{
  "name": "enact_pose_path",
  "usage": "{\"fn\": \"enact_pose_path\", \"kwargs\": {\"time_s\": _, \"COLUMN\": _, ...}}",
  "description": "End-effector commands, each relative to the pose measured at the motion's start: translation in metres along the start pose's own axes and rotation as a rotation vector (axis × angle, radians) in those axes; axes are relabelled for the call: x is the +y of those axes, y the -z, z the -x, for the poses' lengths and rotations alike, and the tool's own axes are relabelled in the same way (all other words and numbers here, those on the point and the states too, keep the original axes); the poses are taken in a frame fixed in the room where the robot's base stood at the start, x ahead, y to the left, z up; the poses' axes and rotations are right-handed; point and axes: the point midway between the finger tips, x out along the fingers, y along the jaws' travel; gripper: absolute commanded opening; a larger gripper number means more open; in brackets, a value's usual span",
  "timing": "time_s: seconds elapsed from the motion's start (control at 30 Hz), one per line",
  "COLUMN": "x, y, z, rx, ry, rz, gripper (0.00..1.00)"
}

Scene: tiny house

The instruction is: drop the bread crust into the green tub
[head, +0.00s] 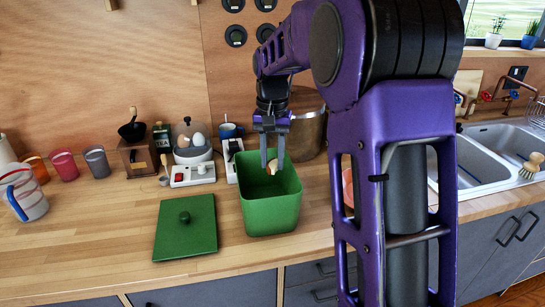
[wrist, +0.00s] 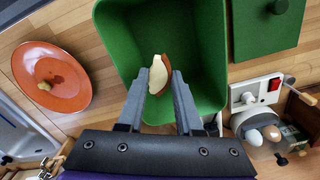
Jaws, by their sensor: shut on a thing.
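The green tub (head: 271,215) stands open on the wooden counter. My gripper (head: 272,165) is over the tub's mouth, its fingers pointing down. The bread crust (head: 272,167) shows at the fingertips. In the wrist view the bread crust (wrist: 157,75), pale with a brown edge, is held between the two fingertips of my gripper (wrist: 160,82). The tub (wrist: 207,45) lies beneath it, and its visible inside looks empty. How far the crust is above the tub's floor is hard to tell.
A green lid (head: 186,230) with a knob lies left of the tub.

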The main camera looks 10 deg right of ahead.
Motion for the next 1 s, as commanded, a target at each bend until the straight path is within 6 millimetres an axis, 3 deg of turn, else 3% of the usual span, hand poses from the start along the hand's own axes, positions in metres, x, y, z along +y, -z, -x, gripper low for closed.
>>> {"fn": "enact_pose_path", "kwargs": {"time_s": 0.03, "x": 0.000, "y": 0.000, "z": 0.000, "rx": 0.000, "ry": 0.000, "rz": 0.000, "gripper": 0.40}}
{"fn": "enact_pose_path", "kwargs": {"time_s": 0.2, "x": 0.000, "y": 0.000, "z": 0.000, "rx": 0.000, "ry": 0.000, "rz": 0.000, "gripper": 0.69}}
{"fn": "enact_pose_path", "kwargs": {"time_s": 0.57, "x": 0.000, "y": 0.000, "z": 0.005, "rx": 0.001, "ry": 0.001, "rz": 0.000, "gripper": 0.69}}
{"fn": "enact_pose_path", "kwargs": {"time_s": 0.77, "x": 0.000, "y": 0.001, "z": 0.037, "rx": 0.005, "ry": 0.002, "rz": 0.000, "gripper": 0.69}}
{"fn": "enact_pose_path", "kwargs": {"time_s": 1.0, "x": 0.000, "y": 0.001, "z": 0.097, "rx": 0.005, "ry": 0.002, "rz": 0.000, "gripper": 0.69}}
